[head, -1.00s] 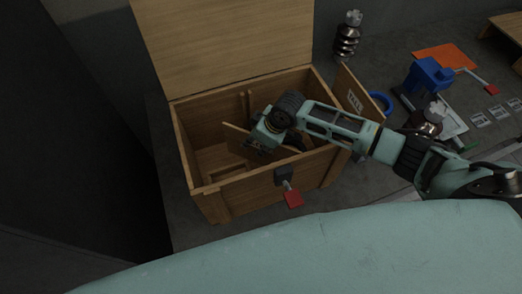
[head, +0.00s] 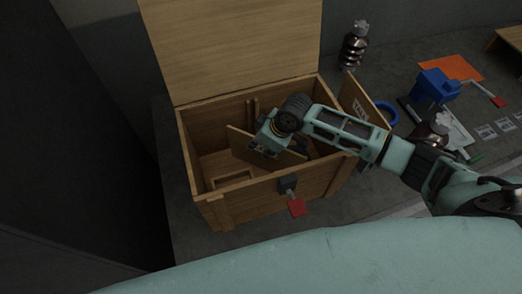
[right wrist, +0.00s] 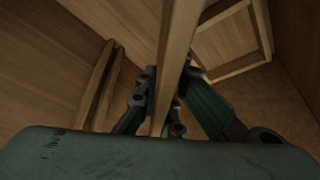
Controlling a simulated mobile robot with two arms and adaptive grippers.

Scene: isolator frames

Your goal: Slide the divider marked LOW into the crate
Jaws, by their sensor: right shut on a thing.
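The wooden crate (head: 250,201) stands open on the bench, its lid (head: 235,45) up at the back. My right gripper (head: 271,150) is inside the crate mouth, shut on a thin wooden divider (head: 241,146). In the right wrist view the fingers (right wrist: 166,105) pinch the divider (right wrist: 178,58) from both sides. The divider stands at an angle across the crate; its marking does not show. A pair of upright guide strips (head: 252,107) is on the back wall, apart from the divider; strips also show in the wrist view (right wrist: 100,82). My left gripper is not in view.
A second panel (head: 360,101) with dark lettering, only partly readable, stands at the crate's right side. A red-tagged latch (head: 296,207) hangs on the crate front.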

